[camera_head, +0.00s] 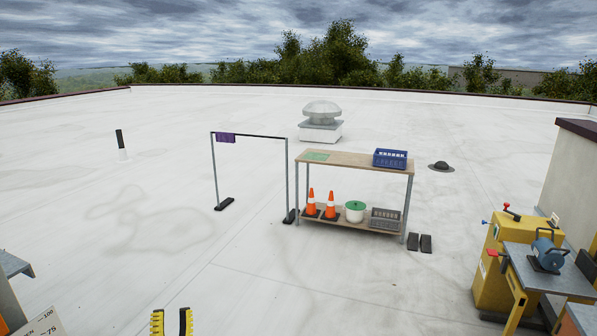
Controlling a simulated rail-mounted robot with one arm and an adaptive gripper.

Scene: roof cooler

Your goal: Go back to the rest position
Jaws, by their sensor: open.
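My gripper (171,322) shows at the bottom edge, left of centre. Only its two yellow-and-black fingers are in view, pointing up and standing apart. Nothing is between them. The rest of my arm is below the picture. The fingers overlap only bare white roof and touch nothing that I can see.
A workbench (353,160) with a blue crate (390,158), cones and a bucket stands mid-roof, beside a rack (249,136). A yellow cabinet (495,275) and a metal table (556,280) with a blue machine (548,252) fill the lower right. The roof between is clear.

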